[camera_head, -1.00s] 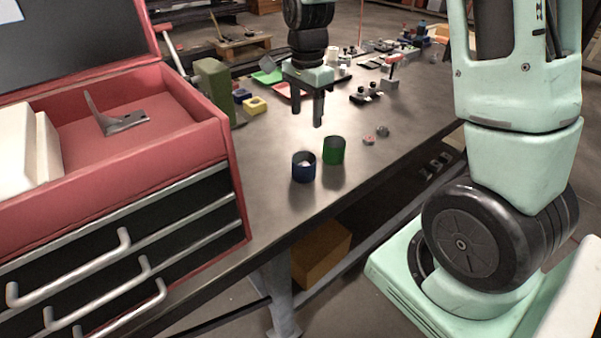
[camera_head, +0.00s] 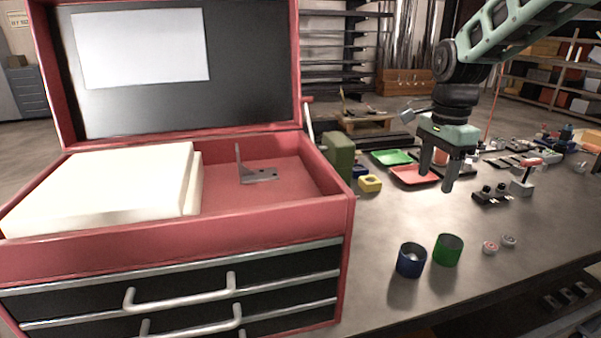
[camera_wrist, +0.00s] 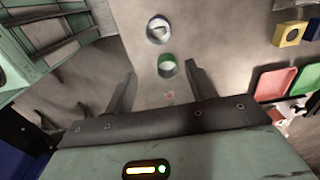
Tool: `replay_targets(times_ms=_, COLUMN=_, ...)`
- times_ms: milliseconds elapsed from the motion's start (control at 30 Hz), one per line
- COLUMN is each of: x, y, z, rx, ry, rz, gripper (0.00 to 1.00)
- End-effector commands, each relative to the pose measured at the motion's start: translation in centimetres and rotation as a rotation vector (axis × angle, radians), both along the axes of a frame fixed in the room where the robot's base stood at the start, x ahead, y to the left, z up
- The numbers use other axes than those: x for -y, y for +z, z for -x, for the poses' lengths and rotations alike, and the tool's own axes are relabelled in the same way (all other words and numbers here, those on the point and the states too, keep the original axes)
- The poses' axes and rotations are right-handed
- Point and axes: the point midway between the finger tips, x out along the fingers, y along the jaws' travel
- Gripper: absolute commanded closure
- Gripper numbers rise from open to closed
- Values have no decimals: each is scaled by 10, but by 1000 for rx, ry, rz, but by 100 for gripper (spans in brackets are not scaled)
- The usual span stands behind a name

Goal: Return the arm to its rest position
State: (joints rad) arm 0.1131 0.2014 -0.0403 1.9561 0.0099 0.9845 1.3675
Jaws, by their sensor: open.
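My gripper (camera_head: 435,186) is open and empty. It hangs above the workbench (camera_head: 370,278), fingers pointing down, behind the two cups in the head view. My arm reaches in from the upper right of that view. In the wrist view the two fingers of my gripper (camera_wrist: 160,82) are spread apart with nothing held between them. The green cup (camera_wrist: 167,68) shows beyond the fingertips there, with the blue cup (camera_wrist: 158,30) above it in the picture.
A red toolbox (camera_head: 322,232) with its lid raised stands at the left, close to the cups. Two small round parts (camera_head: 490,248) lie right of the green cup. A red tray (camera_head: 414,176) and a green tray (camera_head: 391,157) lie farther back. The front of the bench is mostly clear.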

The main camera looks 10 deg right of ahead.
Motion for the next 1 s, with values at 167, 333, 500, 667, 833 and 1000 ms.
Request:
replay_targets(times_ms=167, x=-9, y=-12, z=11, rx=22, ry=167, rz=4, gripper=44)
replay_targets(times_ms=333, x=-29, y=-39, z=40, rx=83, ry=599, rz=33, gripper=44)
replay_targets(times_ms=500, x=-46, y=-62, z=71, rx=137, ry=1027, rz=86, gripper=44)
replay_targets(times_ms=667, x=-57, y=-79, z=97, rx=171, ry=1353, rz=141, gripper=44)
replay_targets(times_ms=833, x=-103, y=-82, z=121, rx=185, ry=1642, rz=141, gripper=44)
replay_targets(times_ms=1000, x=-177, y=-74, z=162, rx=149, ry=1886, rz=60, gripper=44)
